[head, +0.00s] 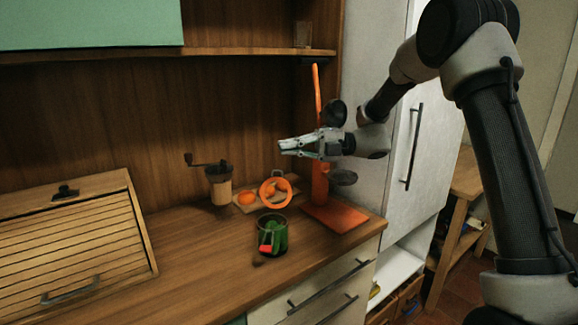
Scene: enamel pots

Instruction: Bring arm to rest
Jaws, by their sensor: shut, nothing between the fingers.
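My arm reaches in from the right in the head view. My gripper (284,147) is shut and empty, held in the air above the counter and pointing left. It is in front of an orange stand (317,120) with an orange base (335,215) and dark round pans or bowls on it. I cannot tell whether the gripper touches the stand; it covers part of it.
A shelf (150,54) with a glass (303,35) runs above. A white cabinet (425,150) stands right of the counter.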

